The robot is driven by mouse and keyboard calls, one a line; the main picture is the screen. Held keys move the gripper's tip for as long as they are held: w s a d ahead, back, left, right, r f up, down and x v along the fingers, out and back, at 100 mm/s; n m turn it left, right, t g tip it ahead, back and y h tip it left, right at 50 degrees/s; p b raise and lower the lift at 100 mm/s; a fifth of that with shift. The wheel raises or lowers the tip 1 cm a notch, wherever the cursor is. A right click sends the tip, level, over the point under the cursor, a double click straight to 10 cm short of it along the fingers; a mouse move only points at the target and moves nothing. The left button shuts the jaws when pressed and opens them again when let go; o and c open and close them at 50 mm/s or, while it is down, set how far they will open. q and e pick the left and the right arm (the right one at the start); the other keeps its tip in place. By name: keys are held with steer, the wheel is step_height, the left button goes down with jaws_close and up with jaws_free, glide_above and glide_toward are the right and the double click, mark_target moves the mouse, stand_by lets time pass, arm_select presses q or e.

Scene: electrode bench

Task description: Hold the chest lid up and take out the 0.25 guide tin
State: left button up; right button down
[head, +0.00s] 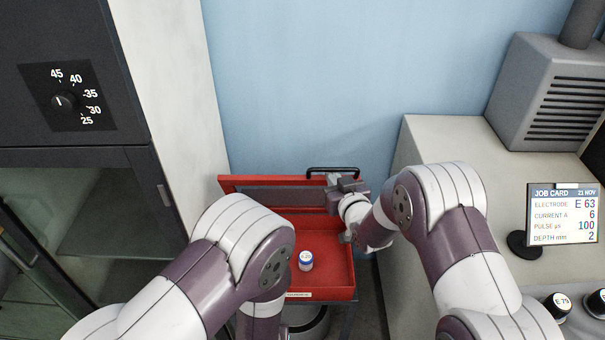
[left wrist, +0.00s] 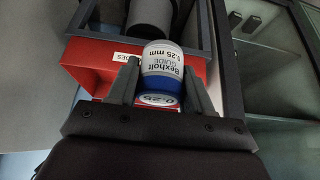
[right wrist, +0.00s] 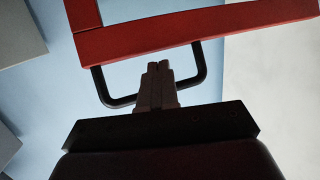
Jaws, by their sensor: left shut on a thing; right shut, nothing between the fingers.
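The red chest (head: 340,278) stands open, its lid (head: 228,183) raised with a black handle (head: 333,170). My right gripper (head: 336,182) is at the lid near the handle, fingers shut and empty. In the right wrist view its fingertips (right wrist: 157,66) overlap the handle's loop (right wrist: 203,75); I cannot tell whether they touch the lid. My left gripper (left wrist: 156,90) is shut on the white-and-blue 0.25 guide tin (left wrist: 162,62), its label readable. The red chest front (left wrist: 85,58) shows behind this tin.
Another white-and-blue tin (head: 306,262) stands inside the chest; its label is too small to read surely. A dark cabinet (head: 75,180) is at the left. The bench (head: 440,140) at the right carries a job card (head: 563,214) and dark-sided containers (head: 557,305).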

steer(key=shift+r, duration=0.15)
steer(key=shift+s+f, duration=5.6)
steer(key=shift+s, duration=0.9)
steer(key=shift+s+f, duration=0.9)
steer(key=shift+f, duration=2.1)
steer(key=shift+s+f, duration=0.85)
steer(key=shift+f, duration=2.15)
steer(key=shift+s+f, duration=0.9)
steer(key=shift+f, duration=2.1)
steer(key=s, duration=0.9)
